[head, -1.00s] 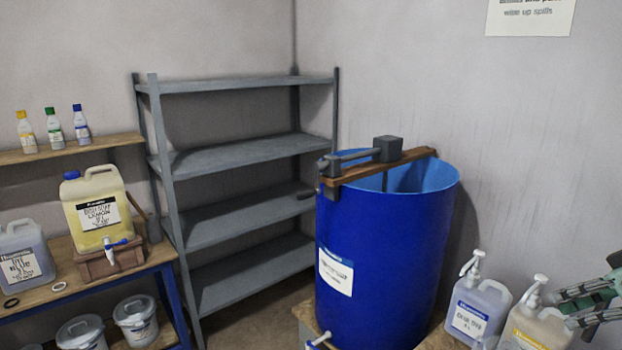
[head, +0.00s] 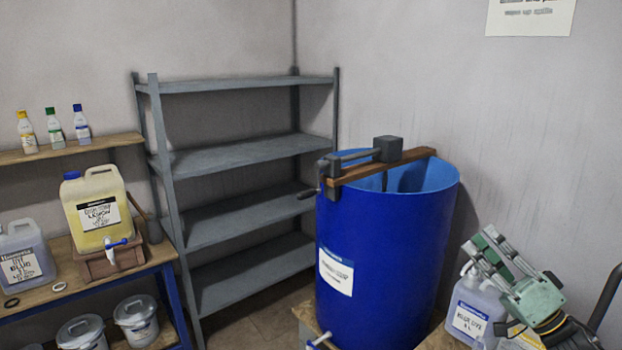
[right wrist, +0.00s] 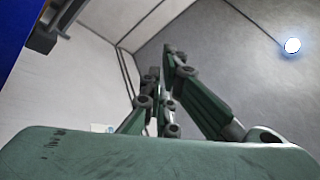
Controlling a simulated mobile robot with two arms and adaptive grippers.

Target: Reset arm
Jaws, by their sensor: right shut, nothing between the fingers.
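My right gripper (head: 487,243) shows at the lower right of the head view, green and grey, in front of the pump bottles and pointing up and to the left. In the right wrist view its fingers (right wrist: 160,75) point up toward the ceiling, shut and empty. My left gripper is not in view.
A large blue drum (head: 385,260) with a wooden bar and crank across its top stands left of my right gripper. Grey shelves (head: 240,160) stand empty at the back. Yellow jug (head: 97,210) sits left.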

